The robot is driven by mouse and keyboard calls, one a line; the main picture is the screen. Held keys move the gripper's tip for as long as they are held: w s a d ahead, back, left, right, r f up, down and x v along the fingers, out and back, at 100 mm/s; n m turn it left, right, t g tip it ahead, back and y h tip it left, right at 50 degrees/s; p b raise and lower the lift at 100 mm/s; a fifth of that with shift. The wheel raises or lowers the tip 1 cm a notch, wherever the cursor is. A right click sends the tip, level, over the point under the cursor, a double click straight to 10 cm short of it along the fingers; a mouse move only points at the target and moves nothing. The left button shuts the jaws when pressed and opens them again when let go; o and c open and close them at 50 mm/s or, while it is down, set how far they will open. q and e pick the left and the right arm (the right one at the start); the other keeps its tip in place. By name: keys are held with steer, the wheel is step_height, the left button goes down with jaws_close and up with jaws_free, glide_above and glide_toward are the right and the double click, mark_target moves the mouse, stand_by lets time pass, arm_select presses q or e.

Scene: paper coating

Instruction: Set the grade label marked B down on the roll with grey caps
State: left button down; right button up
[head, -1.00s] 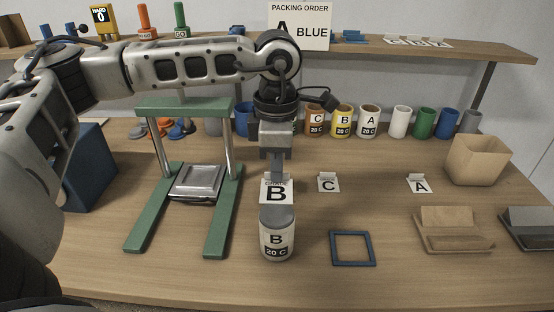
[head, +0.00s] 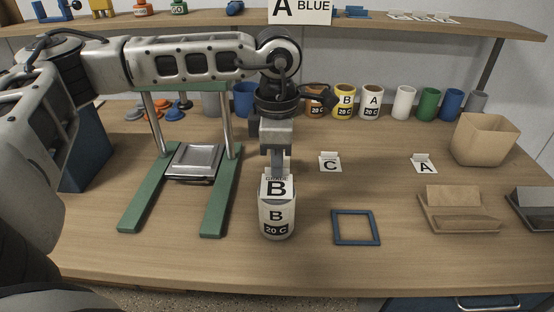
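The grade label B (head: 276,188) is a white card with a black B. It hangs from my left gripper (head: 277,167), which points straight down and looks shut on its upper edge. The label is at the top of a standing roll (head: 276,220) marked B and 20 C, and it covers the roll's cap from this view. I cannot tell whether the label rests on the cap or is just above it. My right gripper is not in view.
A green press frame (head: 220,190) stands to the left. A blue square frame (head: 355,227) lies right of the roll. A cardboard bin (head: 484,140) and a tan tray (head: 459,210) are at the right. Several coloured rolls line the back.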

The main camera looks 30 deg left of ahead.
arm_select(q)
steer(key=shift+f, duration=0.1)
stand_by(0.5)
steer(key=c, duration=1.6)
jaws_free()
step_height(320, 180, up, 16)
steer(key=shift+b, duration=0.45)
